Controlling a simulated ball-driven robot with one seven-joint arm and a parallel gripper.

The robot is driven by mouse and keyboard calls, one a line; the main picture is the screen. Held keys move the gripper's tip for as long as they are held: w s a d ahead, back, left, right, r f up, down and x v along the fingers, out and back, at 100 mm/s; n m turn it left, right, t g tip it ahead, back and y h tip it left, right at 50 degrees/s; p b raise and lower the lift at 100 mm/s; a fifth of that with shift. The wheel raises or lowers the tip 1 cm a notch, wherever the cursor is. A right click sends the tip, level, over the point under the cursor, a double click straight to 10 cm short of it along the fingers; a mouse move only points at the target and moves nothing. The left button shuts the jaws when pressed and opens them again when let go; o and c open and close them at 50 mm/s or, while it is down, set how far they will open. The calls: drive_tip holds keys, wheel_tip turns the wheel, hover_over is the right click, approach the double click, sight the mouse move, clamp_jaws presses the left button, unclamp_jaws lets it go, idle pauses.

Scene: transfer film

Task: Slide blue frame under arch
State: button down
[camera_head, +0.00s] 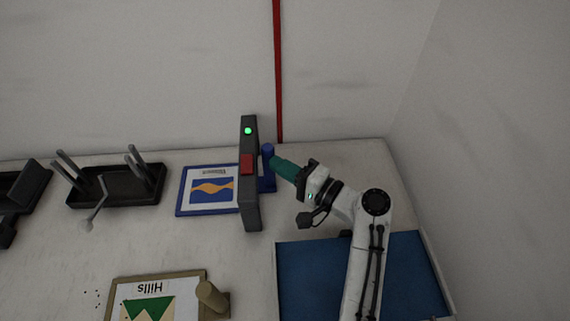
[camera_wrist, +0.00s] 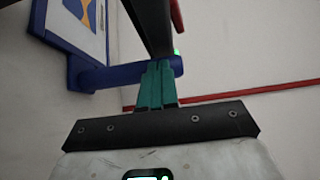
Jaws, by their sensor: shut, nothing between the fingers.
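The blue frame (camera_head: 208,211) lies flat on the table and holds a blue and orange picture. It passes beneath the dark grey arch (camera_head: 249,205); most of it shows on the arch's left, and a blue end with an upright handle (camera_head: 268,152) shows on the right. My gripper (camera_head: 275,164) is shut and empty, its teal fingertips right beside the handle on its right side. In the wrist view the fingers (camera_wrist: 157,84) overlap the blue handle (camera_wrist: 120,75); whether they touch it I cannot tell. The arch (camera_wrist: 147,22) stands beyond them.
The arch carries a lit green light (camera_head: 248,131) and a red block (camera_head: 247,164). A tan frame labelled Hills (camera_head: 122,283) with a tan handle (camera_head: 211,296) lies in front. A black rack (camera_head: 118,197) stands left. A blue panel (camera_head: 310,280) lies under my arm.

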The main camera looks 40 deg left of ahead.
drive_tip(key=shift+d, duration=0.1)
drive_tip(key=w+d+b, duration=0.1)
drive_tip(key=d+b, duration=0.1)
drive_tip(key=d, duration=0.8)
drive_tip(key=shift+w+d, duration=0.2)
drive_tip(key=shift+w, duration=0.15)
drive_tip(key=shift+d+f, duration=0.1)
